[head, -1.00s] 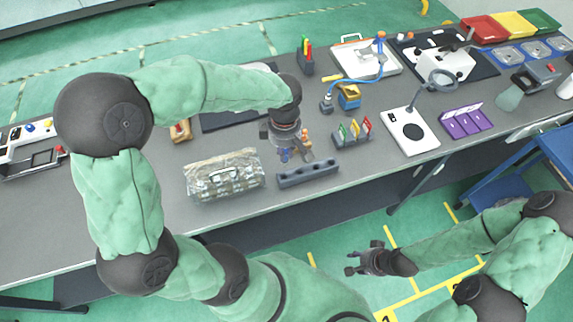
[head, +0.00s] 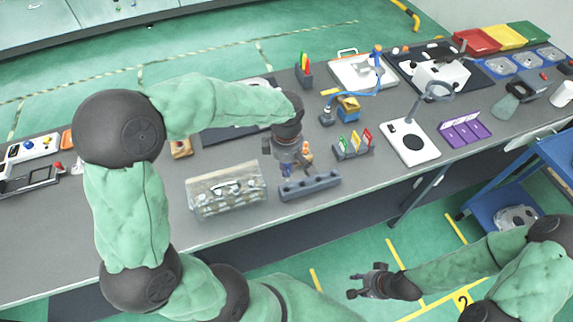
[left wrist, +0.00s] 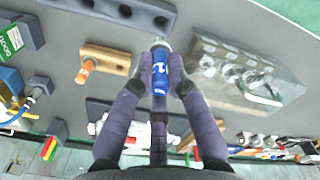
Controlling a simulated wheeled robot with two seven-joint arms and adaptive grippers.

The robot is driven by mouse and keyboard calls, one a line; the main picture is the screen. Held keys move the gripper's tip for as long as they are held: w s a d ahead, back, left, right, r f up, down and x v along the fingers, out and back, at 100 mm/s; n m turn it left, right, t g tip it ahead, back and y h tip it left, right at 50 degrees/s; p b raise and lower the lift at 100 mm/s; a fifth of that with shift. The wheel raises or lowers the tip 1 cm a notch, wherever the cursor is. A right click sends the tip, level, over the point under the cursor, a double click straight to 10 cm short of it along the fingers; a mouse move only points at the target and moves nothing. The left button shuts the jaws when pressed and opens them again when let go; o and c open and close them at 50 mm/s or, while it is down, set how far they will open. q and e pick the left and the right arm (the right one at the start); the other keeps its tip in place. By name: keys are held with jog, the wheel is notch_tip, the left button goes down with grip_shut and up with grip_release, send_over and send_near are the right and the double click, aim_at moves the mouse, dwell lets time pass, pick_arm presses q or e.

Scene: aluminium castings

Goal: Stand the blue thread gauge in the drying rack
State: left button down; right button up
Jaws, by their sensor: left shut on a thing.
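The blue thread gauge (left wrist: 161,70) is a small blue cylinder with white marks and a metal tip. My left gripper (left wrist: 161,85) is shut on it, one finger on each side. In the head view the left gripper (head: 287,167) points down, with the gauge (head: 286,171) partly hidden between its fingers, behind the left end of a dark grey bar. This bar, apparently the drying rack (head: 312,187), has several round holes, seen in the left wrist view (left wrist: 115,10). My right gripper (head: 356,283) is open and empty, off the table front.
A clear-covered tray of metal castings (head: 227,192) lies left of the rack. A wooden holed block with an orange-handled piece (left wrist: 105,62) stands close to the gripper. Bare table lies in front.

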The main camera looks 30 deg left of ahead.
aim_at(287, 180)
pick_arm(q)
jog(key=shift+f+b, duration=1.55)
jog(key=shift+f, duration=0.65)
jog(key=shift+f+b, duration=1.6)
jog(key=shift+f, duration=0.25)
jog(key=c, duration=1.2)
grip_release()
jog(key=shift+o, duration=0.2)
jog(key=shift+r, duration=0.15)
notch_tip(287, 180, up, 12)
jog(key=shift+f, duration=0.1)
jog(key=shift+f, duration=0.1)
